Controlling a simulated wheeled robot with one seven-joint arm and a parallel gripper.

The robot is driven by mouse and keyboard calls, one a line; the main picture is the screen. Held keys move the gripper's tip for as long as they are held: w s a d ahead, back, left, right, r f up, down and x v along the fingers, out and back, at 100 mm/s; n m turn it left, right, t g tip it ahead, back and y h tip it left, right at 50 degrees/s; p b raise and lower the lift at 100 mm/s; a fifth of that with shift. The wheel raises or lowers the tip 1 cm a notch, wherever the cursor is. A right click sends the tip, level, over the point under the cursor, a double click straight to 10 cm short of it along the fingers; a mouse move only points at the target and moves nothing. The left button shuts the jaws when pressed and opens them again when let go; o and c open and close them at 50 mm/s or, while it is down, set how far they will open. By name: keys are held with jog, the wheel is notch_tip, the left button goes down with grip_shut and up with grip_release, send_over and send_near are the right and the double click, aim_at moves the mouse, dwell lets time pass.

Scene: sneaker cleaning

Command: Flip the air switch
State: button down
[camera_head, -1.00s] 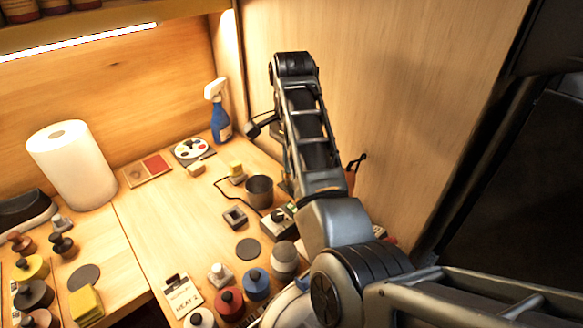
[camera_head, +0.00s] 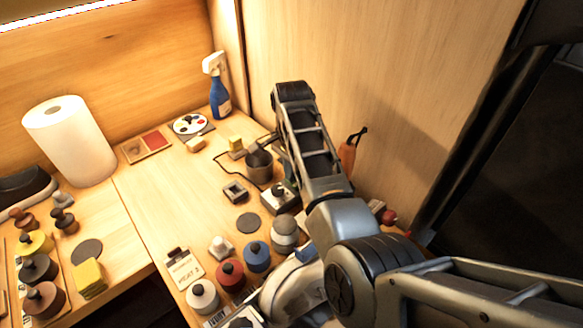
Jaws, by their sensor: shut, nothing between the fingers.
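My gripper (camera_head: 258,146) is small and dark in the head view, at the far end of my arm, just above the dark metal cup (camera_head: 259,164). It looks shut and empty; I cannot tell whether it touches the cup. A small dark box with a light centre (camera_head: 235,191) lies on the table in front of the cup. A pale box with a dark knob (camera_head: 279,196) stands right of it, partly beside my arm. I cannot tell which of these carries the air switch. A dark cable (camera_head: 222,166) curves past the cup.
A yellow block (camera_head: 236,146) stands by the cup. A blue spray bottle (camera_head: 219,97) and a paper roll (camera_head: 70,140) stand at the back. Red (camera_head: 231,274) and blue (camera_head: 257,256) pots sit in front. The wooden side wall (camera_head: 390,80) is close to my arm.

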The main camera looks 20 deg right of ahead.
jog(key=shift+f, duration=0.2)
jog(key=shift+s+p, duration=0.2)
jog(key=shift+p, duration=0.2)
jog(key=shift+s+d+r+p, duration=0.25)
jog(key=shift+s+p, duration=0.25)
jog(key=shift+p, duration=0.25)
jog(key=shift+r+p, duration=0.35)
jog(key=shift+r, duration=0.05)
notch_tip(320, 180, up, 13)
jog(key=shift+a, duration=0.1)
dwell(0.3)
